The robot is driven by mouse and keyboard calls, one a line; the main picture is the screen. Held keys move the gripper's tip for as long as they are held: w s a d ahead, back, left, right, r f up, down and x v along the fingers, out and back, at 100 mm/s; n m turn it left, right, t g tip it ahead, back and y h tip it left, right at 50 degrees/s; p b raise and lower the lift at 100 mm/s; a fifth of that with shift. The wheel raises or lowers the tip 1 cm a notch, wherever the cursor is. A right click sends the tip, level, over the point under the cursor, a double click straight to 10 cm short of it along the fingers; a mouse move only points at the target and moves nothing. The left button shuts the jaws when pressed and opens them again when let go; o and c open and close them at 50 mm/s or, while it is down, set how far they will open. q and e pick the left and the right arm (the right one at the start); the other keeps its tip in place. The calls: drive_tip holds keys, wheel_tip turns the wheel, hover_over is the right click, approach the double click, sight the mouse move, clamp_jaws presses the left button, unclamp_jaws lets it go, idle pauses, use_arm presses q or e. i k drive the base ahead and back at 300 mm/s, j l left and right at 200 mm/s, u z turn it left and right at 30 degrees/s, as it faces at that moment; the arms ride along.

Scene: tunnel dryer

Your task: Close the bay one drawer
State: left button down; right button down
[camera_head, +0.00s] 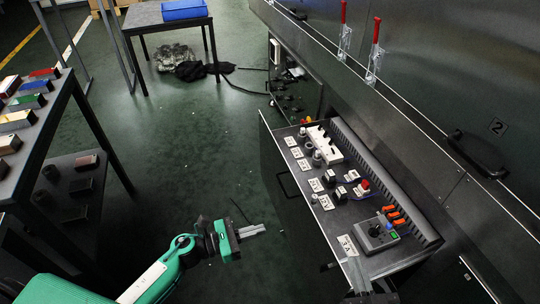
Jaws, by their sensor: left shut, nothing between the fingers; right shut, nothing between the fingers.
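A dark drawer (276,158) stands pulled out from the dark machine wall on the right. Its front panel with a dark handle (282,185) faces left. Switches, buttons, orange parts and white labels sit inside it. I cannot read a bay number on it. My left gripper (262,230), green and grey, is shut and empty over the floor, left of the drawer's near part and apart from it. My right gripper (350,270) shows partly at the bottom, by the drawer's near end. It is shut and empty; I cannot tell whether it touches the drawer.
An open bay (292,92) with cables lies beyond the drawer. A shelf table (60,100) with coloured boxes stands at left. Floor between is mostly clear.

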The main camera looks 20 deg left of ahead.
sight(312, 234)
drive_tip(key=i+j, duration=0.7)
